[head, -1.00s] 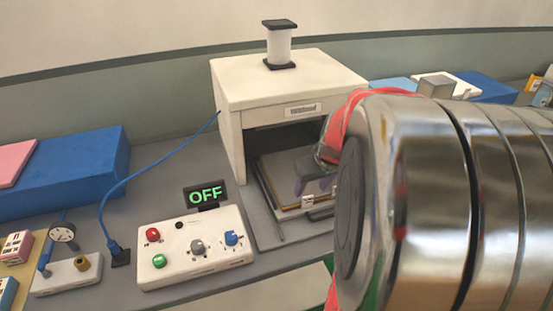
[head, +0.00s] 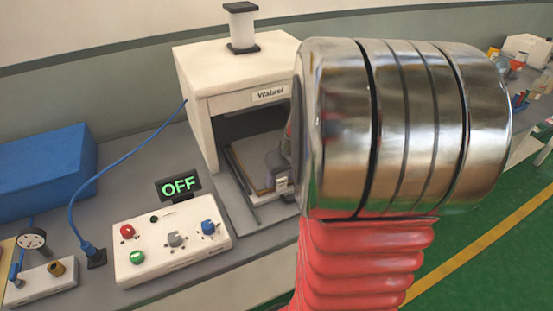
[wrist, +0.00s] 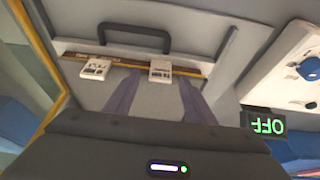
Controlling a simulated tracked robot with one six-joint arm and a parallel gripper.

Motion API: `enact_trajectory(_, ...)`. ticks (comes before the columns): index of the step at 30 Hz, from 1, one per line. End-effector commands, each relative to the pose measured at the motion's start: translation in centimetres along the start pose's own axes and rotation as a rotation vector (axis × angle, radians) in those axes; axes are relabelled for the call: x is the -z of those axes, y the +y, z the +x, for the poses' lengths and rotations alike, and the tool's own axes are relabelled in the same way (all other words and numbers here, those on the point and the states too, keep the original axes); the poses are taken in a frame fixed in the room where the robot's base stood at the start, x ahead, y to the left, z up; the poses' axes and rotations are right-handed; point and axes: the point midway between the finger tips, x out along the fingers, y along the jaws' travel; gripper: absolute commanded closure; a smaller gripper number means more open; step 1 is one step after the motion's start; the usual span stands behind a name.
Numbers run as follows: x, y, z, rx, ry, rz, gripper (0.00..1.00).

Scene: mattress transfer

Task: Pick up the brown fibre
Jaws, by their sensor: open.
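A thin brown strip (wrist: 195,73), which may be the edge of the brown fibre, shows in the wrist view along the flat tray (wrist: 150,20), behind two white clip-like pieces. In the head view a brown edge (head: 246,165) shows on the tray in the mouth of the white press (head: 232,75). In the head view my gripper (head: 281,164) is mostly hidden behind my arm, at the press mouth. Contact with the strip cannot be told.
A black handle (wrist: 125,37) stands on the tray. The control box (head: 172,242) with an OFF sign (head: 179,187) sits in front of the press. A blue block (head: 45,170) and a cable (head: 120,170) lie left. Green floor is open at right.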

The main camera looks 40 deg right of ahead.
Motion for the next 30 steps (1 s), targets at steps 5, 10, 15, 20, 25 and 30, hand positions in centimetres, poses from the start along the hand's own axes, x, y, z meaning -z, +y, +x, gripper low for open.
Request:
enact_trajectory(5,0.01,0.02,-0.02,0.000,0.000,0.000,0.50)
enact_trajectory(10,0.00,0.03,-0.03,0.000,0.000,0.000,0.58)
enact_trajectory(15,0.00,0.03,-0.03,0.000,0.000,0.001,0.70)
enact_trajectory(20,0.00,0.04,-0.03,0.000,0.000,0.001,0.81)
enact_trajectory(25,0.00,0.04,-0.03,0.000,0.000,0.001,0.93)
enact_trajectory(30,-0.01,0.04,-0.03,0.000,0.000,0.001,1.00)
